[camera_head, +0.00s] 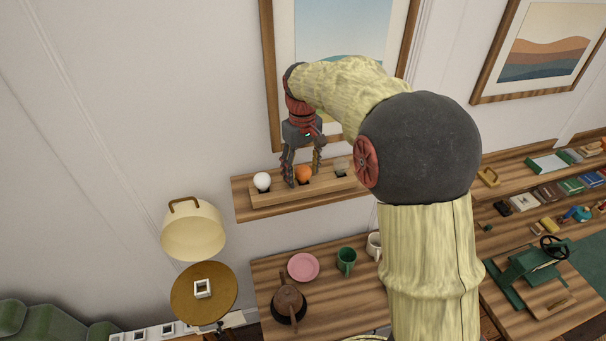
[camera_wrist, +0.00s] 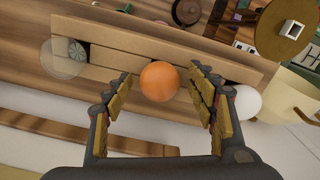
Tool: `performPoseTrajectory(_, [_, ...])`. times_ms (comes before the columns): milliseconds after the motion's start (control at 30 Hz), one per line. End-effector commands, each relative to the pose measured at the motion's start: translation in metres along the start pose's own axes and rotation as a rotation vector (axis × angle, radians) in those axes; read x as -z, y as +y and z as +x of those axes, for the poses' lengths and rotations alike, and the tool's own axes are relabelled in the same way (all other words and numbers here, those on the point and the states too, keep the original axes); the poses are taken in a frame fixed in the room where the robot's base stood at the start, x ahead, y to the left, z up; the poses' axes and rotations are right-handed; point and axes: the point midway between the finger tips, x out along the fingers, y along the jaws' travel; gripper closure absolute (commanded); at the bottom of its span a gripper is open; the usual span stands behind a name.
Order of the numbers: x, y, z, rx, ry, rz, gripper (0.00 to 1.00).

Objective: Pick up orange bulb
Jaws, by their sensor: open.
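The orange bulb (camera_head: 303,173) sits in a wooden holder (camera_head: 272,196) on a wall shelf, between a white bulb (camera_head: 262,182) and a clear bulb (camera_head: 341,166). My gripper (camera_head: 303,181) is open above the holder, around or just in front of the orange bulb. In the wrist view, the orange bulb (camera_wrist: 159,81) shows between the two spread fingers of my gripper (camera_wrist: 162,88), with a gap on each side. The white bulb (camera_wrist: 247,103) is close outside the right finger. The clear bulb (camera_wrist: 64,58) is farther off to the left. The orange bulb's base is hidden.
The wall shelf (camera_head: 243,208) is narrow, with framed pictures (camera_head: 553,42) on the wall above. A lamp shade (camera_head: 193,236) stands at lower left. A table below holds a pink plate (camera_head: 303,267), a green mug (camera_head: 346,260) and a brown pot (camera_head: 288,303).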

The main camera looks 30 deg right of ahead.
Motion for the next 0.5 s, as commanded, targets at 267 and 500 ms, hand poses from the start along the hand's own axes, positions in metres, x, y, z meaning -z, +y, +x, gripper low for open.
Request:
performPoseTrajectory(267, [0.0001, 0.0001, -0.0003, 0.0, 0.0, 0.0, 0.55])
performPoseTrajectory(500, [0.0002, 0.0001, -0.0004, 0.0, 0.0, 0.0, 0.68])
